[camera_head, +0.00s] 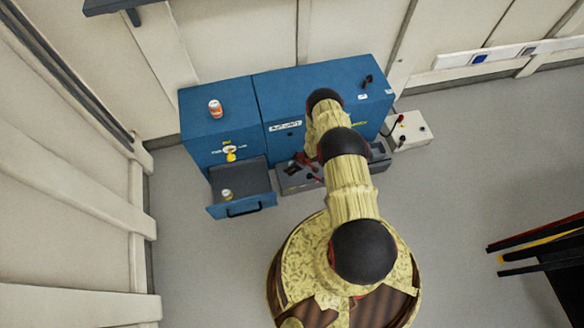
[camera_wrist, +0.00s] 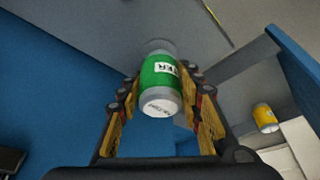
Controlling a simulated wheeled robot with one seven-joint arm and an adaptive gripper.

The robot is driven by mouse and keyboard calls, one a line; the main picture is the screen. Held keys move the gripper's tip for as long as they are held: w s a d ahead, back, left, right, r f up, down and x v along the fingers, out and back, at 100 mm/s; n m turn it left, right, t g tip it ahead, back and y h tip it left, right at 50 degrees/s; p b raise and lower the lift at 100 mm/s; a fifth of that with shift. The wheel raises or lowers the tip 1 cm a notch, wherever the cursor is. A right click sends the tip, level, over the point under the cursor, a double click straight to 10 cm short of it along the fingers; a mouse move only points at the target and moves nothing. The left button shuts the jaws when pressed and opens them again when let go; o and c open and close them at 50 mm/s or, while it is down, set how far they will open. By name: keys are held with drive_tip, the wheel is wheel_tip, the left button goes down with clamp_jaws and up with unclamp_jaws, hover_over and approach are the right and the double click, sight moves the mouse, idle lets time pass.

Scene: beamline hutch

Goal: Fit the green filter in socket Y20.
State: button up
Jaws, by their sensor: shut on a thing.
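The green filter (camera_wrist: 160,80) is a cylinder with a green band, a white label and grey ends. It sits between the two fingers of my gripper (camera_wrist: 162,98) in the wrist view, and the gripper is shut on it. Grey space shows beyond its far end. In the head view my arm hides much of the right part of the blue cabinet (camera_head: 282,80), and I cannot make out the filter there. No socket marked Y20 can be read in either view.
The cabinet's left drawer (camera_head: 240,209) is open, with a small yellow-banded cylinder (camera_head: 227,194) inside. A yellow cylinder (camera_wrist: 265,117) shows at right in the wrist view. An orange and white canister (camera_head: 215,109) stands on top. A white box (camera_head: 408,131) is at right.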

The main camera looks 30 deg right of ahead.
drive_tip(key=shift+f, duration=0.45)
idle(0.3)
drive_tip(key=o, duration=1.4)
drive_tip(key=shift+c, duration=0.2)
drive_tip(key=v, duration=1.2)
